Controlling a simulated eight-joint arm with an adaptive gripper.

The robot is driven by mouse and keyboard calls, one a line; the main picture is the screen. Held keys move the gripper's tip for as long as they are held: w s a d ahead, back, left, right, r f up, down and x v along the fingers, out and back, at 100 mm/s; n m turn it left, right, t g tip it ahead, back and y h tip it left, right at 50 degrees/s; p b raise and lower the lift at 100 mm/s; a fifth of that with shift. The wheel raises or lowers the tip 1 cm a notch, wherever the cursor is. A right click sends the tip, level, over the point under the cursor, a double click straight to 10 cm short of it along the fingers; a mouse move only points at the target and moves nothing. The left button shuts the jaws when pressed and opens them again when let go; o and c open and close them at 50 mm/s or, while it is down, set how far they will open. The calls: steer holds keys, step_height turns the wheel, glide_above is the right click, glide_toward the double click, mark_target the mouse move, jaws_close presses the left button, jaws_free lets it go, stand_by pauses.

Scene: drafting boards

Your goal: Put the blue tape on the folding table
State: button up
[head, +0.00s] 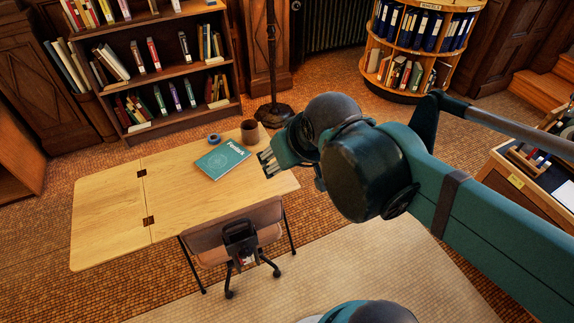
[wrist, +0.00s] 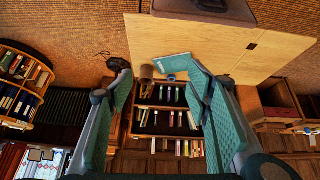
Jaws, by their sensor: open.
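A small blue tape roll (head: 214,139) lies at the far edge of the pale wooden folding table (head: 110,210), beside a teal book. It also shows in the wrist view (wrist: 171,78), between my fingers in the picture but farther away. The folding table fills the upper middle of the wrist view (wrist: 175,38). My gripper (head: 268,163) shows near the table's right end in the head view. In the wrist view my gripper (wrist: 160,84) has its fingers wide apart with nothing between them. Its height above the tabletop is hard to tell.
The teal book (head: 222,159) and a brown cup (head: 250,131) are on the table near the tape. A chair (head: 235,238) stands at its front edge. A bookshelf (head: 165,67) stands behind, with a dark lamp stand (head: 272,113) to its right. The table's left half is clear.

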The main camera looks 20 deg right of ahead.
steer(key=shift+s+f+m, duration=0.3)
steer(key=shift+s+f, duration=0.3)
steer(key=shift+s, duration=0.2)
